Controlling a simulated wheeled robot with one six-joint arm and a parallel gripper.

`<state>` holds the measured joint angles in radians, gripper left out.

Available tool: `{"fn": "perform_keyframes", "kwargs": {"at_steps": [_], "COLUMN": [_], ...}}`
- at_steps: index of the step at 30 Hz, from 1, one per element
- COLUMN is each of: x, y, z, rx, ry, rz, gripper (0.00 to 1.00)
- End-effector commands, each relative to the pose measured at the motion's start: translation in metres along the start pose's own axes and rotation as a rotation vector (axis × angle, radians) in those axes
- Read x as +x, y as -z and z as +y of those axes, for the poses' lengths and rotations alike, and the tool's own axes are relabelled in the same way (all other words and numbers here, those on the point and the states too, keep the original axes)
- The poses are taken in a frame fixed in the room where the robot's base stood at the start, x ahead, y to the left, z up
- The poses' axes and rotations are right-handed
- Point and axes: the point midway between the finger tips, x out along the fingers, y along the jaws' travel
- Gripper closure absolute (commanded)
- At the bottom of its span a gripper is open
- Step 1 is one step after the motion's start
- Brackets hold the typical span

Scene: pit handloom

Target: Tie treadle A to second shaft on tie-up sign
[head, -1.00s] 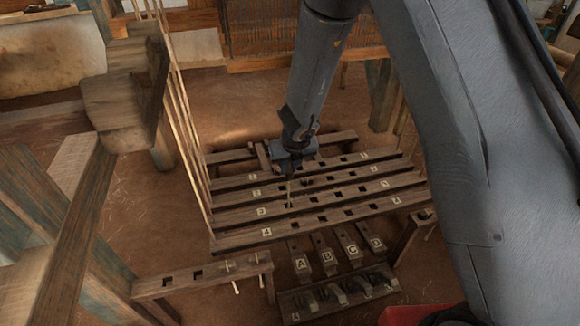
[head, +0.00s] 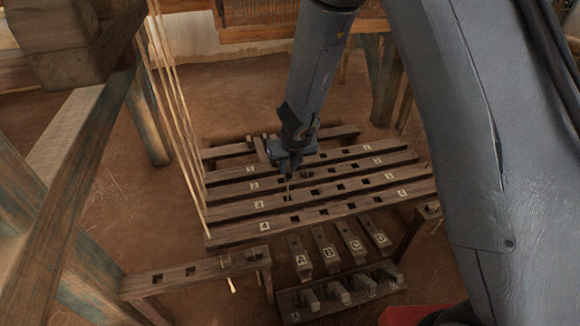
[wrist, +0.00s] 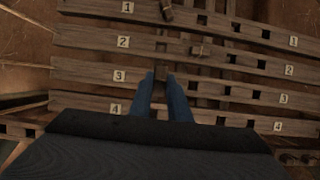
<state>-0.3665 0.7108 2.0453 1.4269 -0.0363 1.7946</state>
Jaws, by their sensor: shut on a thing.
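Four dark wooden shaft bars lie in a row, numbered 1 to 4; bar 2 (head: 330,168), bar 3 (head: 325,188) and bar 4 (head: 325,211) show square holes. My gripper (head: 289,166) points down over these bars, left of their middle. Treadle A (head: 300,258) is the leftmost of the lettered treadles below bar 4. I cannot make out a tie-up sign.
Treadles B (head: 326,250), C (head: 351,243) and D (head: 376,234) stand right of A. Tall pale cords (head: 172,105) rise left of the bars. Loom posts stand at left.

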Motion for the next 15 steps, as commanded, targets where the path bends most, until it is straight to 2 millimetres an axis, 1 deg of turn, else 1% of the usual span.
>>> {"fn": "perform_keyframes", "kwargs": {"at_steps": [1,15], "x": [0.004,0.025], "y": [0.001,0.010], "z": [0.000,0.000], "rx": [-0.001,-0.002], "ry": [0.000,0.000], "rz": [0.000,0.000], "gripper": [1.00,1.00]}}
